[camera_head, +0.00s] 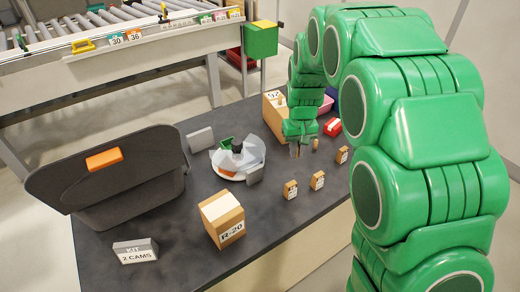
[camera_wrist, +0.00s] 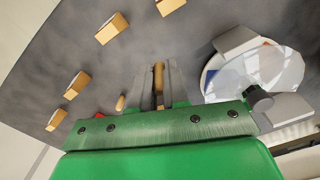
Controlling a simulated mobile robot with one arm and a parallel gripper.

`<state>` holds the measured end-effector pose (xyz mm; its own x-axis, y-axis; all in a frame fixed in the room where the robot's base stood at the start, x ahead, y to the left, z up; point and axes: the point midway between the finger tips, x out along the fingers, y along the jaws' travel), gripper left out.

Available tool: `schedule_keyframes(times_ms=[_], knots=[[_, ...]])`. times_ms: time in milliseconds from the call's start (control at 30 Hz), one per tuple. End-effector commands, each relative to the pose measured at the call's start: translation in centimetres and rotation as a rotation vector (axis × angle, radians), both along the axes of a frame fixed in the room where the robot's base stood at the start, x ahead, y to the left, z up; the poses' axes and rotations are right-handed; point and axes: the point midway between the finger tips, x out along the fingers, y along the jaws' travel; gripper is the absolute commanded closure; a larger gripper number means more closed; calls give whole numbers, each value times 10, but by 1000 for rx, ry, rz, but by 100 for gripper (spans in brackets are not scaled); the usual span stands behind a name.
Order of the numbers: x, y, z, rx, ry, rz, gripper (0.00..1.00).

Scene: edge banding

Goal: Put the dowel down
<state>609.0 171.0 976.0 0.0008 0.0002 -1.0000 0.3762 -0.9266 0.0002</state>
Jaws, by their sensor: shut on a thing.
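My gripper (camera_head: 299,151) points down over the dark table, right of the white round dish. In the wrist view its two grey fingers (camera_wrist: 160,85) are closed on a thin light-wood dowel (camera_wrist: 158,78). The held dowel is mostly hidden by the fingers in the head view. Whether its lower end touches the table I cannot tell. A second short wooden peg (camera_head: 316,144) stands on the table just right of my gripper; it also shows in the wrist view (camera_wrist: 120,103), left of the fingers.
Several small wooden blocks (camera_head: 317,180) stand in front and to the right. The white dish (camera_head: 256,150) is close on the left. A numbered wooden box (camera_head: 270,118) stands behind my gripper, a red item (camera_head: 332,127) behind right. The R-20 box (camera_head: 222,218) and grey bin (camera_head: 125,195) are farther left.

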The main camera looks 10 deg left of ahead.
Motion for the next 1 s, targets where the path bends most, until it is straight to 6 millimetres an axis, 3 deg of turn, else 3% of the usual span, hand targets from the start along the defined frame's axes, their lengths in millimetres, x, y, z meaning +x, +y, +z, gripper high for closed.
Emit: schedule_keyframes(times_ms=[133,367,1000], knots=[[-11,24,9,0,-1,57,100],[-13,36,11,0,1,86,100],[51,58,-19,0,0,85,100]])
